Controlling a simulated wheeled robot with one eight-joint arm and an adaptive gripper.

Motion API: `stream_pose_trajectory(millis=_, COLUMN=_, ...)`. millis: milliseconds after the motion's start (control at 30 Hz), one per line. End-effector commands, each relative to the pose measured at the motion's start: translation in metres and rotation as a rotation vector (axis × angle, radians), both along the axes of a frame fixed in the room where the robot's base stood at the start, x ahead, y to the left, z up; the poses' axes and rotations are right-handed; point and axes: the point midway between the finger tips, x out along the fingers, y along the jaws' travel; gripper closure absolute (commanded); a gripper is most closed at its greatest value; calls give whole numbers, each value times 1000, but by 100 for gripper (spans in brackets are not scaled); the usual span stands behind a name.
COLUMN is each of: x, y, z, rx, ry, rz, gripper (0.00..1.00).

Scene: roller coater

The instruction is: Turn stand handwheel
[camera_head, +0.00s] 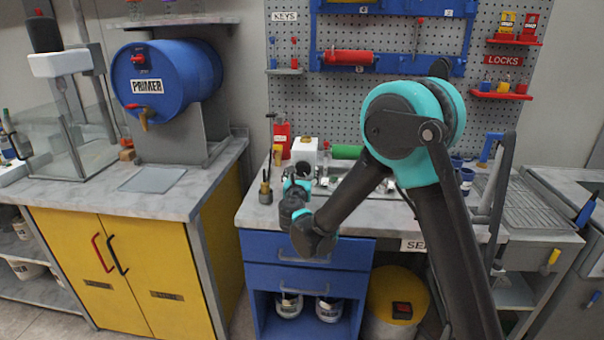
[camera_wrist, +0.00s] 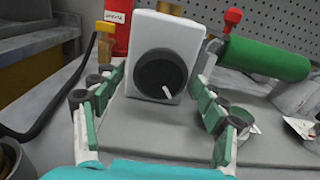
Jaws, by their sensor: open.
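A white stand (camera_wrist: 180,32) fills the upper middle of the wrist view. A dark round handwheel (camera_wrist: 150,72) with a small white handle or mark sits on its near face. In the head view the white stand (camera_head: 304,148) is on the grey counter, and its handwheel is hard to make out. My gripper (camera_wrist: 161,82) is open, with one green-padded finger on each side of the handwheel. The fingers look apart from it, and nothing is held. In the head view my gripper (camera_head: 297,188) is in front of the stand, partly hidden by my arm.
A green roller (camera_wrist: 265,57) is right of the stand. A red container (camera_wrist: 117,25) and a brass-coloured piece (camera_wrist: 105,52) are at its left. A dark cup with tools (camera_head: 265,190) stands left of my gripper. A pegboard (camera_head: 395,105) rises behind the counter.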

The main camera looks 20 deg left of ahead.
Motion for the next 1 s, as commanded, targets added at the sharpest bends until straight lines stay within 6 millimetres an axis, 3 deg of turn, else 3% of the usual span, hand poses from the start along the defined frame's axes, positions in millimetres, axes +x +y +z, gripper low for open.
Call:
stream_pose_trajectory(millis=167, x=0, y=0, z=0, rx=0, ry=0, rz=0, gripper=29)
stream_pose_trajectory(millis=567, x=0, y=0, z=0, rx=0, ry=0, rz=0, gripper=77)
stream_pose_trajectory(millis=1000, x=-1, y=0, z=0, rx=120, ry=29, rz=0, gripper=77)
